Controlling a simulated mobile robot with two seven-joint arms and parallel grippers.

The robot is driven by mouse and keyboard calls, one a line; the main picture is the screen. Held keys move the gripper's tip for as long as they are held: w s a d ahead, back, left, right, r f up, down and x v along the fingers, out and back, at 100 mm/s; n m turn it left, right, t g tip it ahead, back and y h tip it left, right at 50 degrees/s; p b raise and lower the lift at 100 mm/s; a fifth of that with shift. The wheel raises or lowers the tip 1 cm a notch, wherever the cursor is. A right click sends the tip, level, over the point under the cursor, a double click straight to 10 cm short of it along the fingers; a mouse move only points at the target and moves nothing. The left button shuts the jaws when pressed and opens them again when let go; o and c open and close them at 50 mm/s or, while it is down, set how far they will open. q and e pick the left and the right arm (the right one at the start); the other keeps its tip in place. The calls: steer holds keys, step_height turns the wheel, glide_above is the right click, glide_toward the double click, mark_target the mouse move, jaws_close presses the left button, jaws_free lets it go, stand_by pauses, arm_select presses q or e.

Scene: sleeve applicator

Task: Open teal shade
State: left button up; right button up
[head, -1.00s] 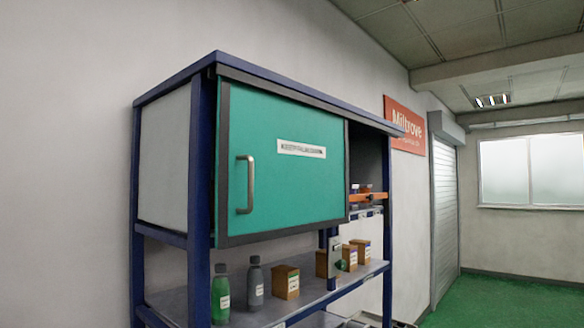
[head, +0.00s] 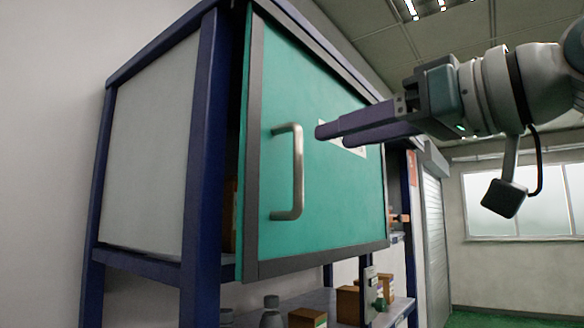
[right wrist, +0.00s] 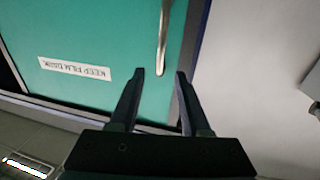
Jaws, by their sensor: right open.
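The teal shade (head: 335,205) is a flat panel with a grey frame on the front of a blue-framed shelf unit. Its vertical metal handle (head: 297,172) is near its left edge. The handle also shows in the right wrist view (right wrist: 163,38), lined up with the gap between my fingertips. My right gripper (head: 332,136) comes in from the right, open and empty, its tips just right of the handle's upper part. The fingers partly cover the white label (head: 357,149). Whether they touch the panel I cannot tell. My left gripper is not in view.
A blue post (head: 205,150) stands left of the shade, with a narrow dark gap and a brown box (head: 229,215) behind it. Bottles and small boxes (head: 307,318) stand on the lower shelf. Open floor lies at the right.

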mark_target(302, 148)
steer(key=p+x, duration=0.1)
steer(key=x, duration=0.7)
steer(key=shift+w+a, duration=0.2)
steer(key=shift+a, duration=0.1)
jaws_close()
stand_by(1.1)
